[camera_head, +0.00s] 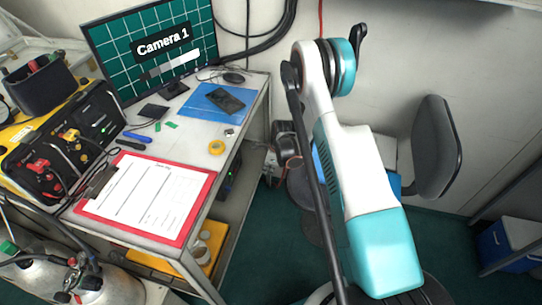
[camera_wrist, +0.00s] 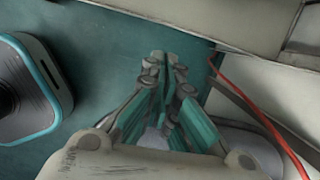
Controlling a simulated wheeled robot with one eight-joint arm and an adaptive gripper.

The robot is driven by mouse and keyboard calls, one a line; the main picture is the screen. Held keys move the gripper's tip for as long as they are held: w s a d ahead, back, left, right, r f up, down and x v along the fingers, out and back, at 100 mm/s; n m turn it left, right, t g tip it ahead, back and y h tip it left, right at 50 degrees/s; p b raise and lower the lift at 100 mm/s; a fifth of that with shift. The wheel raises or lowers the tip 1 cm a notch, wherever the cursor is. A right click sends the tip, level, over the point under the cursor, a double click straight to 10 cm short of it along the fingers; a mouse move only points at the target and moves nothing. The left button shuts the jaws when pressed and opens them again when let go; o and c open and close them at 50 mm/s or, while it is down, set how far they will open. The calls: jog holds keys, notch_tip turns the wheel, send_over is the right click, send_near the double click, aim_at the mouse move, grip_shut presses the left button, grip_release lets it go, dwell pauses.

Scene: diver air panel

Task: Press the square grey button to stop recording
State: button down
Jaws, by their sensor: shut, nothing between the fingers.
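I cannot pick out a square grey button for certain in either view. The monitor (camera_head: 110,62) at the back of the desk shows "Camera 1" on a teal grid. A black panel box (camera_head: 62,140) with red and yellow fittings and a small green light stands at the desk's left; its small controls are too small to tell. In the wrist view my gripper (camera_wrist: 164,62) is shut and empty, with teal floor and a pale wall edge beyond it. In the head view my arm rises right of the desk, and I cannot make out the fingers.
The desk (camera_head: 195,143) holds a red clipboard (camera_head: 145,198), a blue folder (camera_head: 203,97) with a dark phone, yellow tape (camera_head: 217,147) and small tools. Gas cylinders (camera_head: 110,285) stand front left. A grey chair (camera_head: 437,150) is right of my arm. A red cable (camera_wrist: 262,115) hangs near my gripper.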

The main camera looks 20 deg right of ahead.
notch_tip(320, 180, up, 14)
jog(key=n+t, duration=0.1)
jog(key=n, duration=0.3)
jog(key=shift+s+a+r+h+b, duration=0.2)
jog(key=shift+a+h+b, duration=0.1)
jog(key=shift+a, duration=0.1)
dwell(0.4)
jog(key=s+a+r+n+t, duration=0.1)
jog(key=s+r+n, duration=0.35)
jog(key=r, duration=0.65)
jog(key=s+a+r+n+t, duration=0.15)
jog(key=s+r+n, duration=0.35)
jog(key=r, duration=0.7)
jog(key=s+a+r+n+t, duration=0.1)
jog(key=s+r+n, duration=0.2)
jog(key=s, duration=0.8)
jog(key=s+a+r+n+t+h, duration=0.1)
jog(key=s+r+n, duration=0.3)
jog(key=s+n, duration=0.4)
jog(key=s, duration=0.3)
jog(key=shift+r+h, duration=0.15)
jog(key=shift+h, duration=0.15)
